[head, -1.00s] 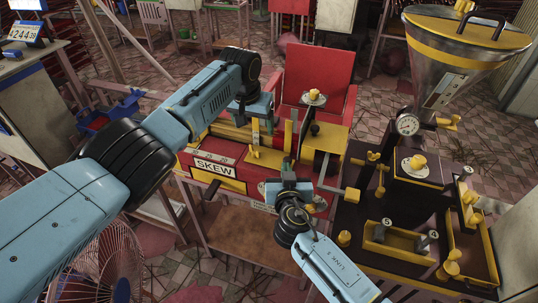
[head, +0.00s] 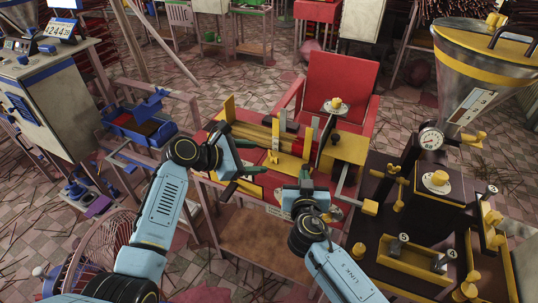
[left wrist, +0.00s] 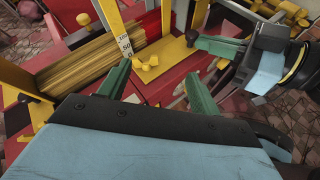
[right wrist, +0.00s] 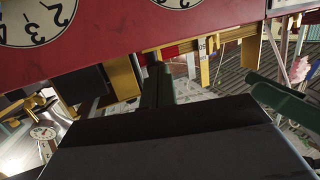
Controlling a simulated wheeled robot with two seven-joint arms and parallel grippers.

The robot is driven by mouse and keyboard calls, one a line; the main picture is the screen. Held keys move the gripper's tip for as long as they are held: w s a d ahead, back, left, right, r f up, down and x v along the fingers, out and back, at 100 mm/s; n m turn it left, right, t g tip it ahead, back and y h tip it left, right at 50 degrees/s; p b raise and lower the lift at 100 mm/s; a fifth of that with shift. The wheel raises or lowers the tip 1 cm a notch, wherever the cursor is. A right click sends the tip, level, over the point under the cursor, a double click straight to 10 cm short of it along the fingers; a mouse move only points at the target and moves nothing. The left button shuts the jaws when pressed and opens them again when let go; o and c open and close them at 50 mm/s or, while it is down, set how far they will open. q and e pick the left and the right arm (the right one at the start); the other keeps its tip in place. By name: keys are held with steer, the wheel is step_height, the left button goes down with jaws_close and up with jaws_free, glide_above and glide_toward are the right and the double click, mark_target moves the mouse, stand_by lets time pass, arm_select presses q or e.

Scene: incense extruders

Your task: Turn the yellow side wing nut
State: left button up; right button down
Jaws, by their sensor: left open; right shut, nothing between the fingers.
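A yellow wing nut (left wrist: 146,62) sits on the red extruder beside a white scale plate, in the left wrist view. It also shows in the head view (head: 273,158) as a small yellow piece on the machine's near side. My left gripper (left wrist: 158,85) is open, its green fingers apart and empty. The wing nut lies beyond its fingertips, between them in the picture, not touching. In the head view my left gripper (head: 241,178) is left of and below the nut. My right gripper (head: 304,172) is shut and empty, to the nut's right; its closed fingers show in the right wrist view (right wrist: 160,75).
The red extruder holds a bundle of yellow sticks (left wrist: 85,75). A dark machine with a steel hopper (head: 478,75) and gauge stands at the right. A red chair (head: 340,82) is behind. My two grippers are close together, with little room between them.

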mark_target(272, 155)
arm_select(q)
steer(key=s+a+n+t, duration=0.1)
steer(key=a+n+t, duration=0.1)
steer(key=a+n, duration=0.2)
steer(key=x, duration=1.1)
steer(key=shift+d+f, duration=0.15)
steer(key=shift+f, duration=0.2)
steer(key=c, duration=1)
steer(key=shift+w+a+f+m+g+h, duration=0.1)
steer(key=shift+m+g+h, duration=0.25)
steer(key=shift+g, duration=0.2)
steer(key=shift+w+a+f+m+g+h, duration=0.15)
steer(key=shift+m+g+h, duration=0.1)
steer(key=shift+m+g, duration=0.25)
steer(key=shift+g, duration=0.25)
steer(key=shift+a+m+g, duration=0.1)
steer(key=shift+m+g, duration=0.2)
steer(key=shift+m, duration=0.05)
steer(key=shift+s+r+h, duration=0.15)
steer(key=shift+h, duration=0.15)
steer(key=o, duration=1)
steer(key=shift+d+r, duration=0.1)
steer(key=shift+d, duration=0.1)
